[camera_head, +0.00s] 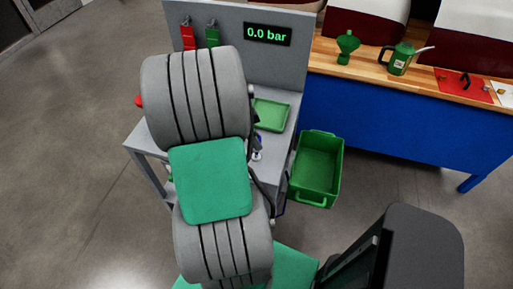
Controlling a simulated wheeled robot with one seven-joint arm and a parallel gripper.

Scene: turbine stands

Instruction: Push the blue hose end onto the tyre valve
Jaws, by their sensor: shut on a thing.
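A small blue and white piece (258,147) shows just right of the tyre, too small to identify surely as the blue hose end. A dark hose-like line (263,190) runs down beside the tyre. The tyre valve cannot be made out.
A grey panel behind the bench bears a display (267,34) reading 0.0 bar and red and green hanging tags. A green tray (271,115) lies on the bench. A green crate (316,168) stands on the floor. A blue workbench (385,118) is at right. Floor at left is clear.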

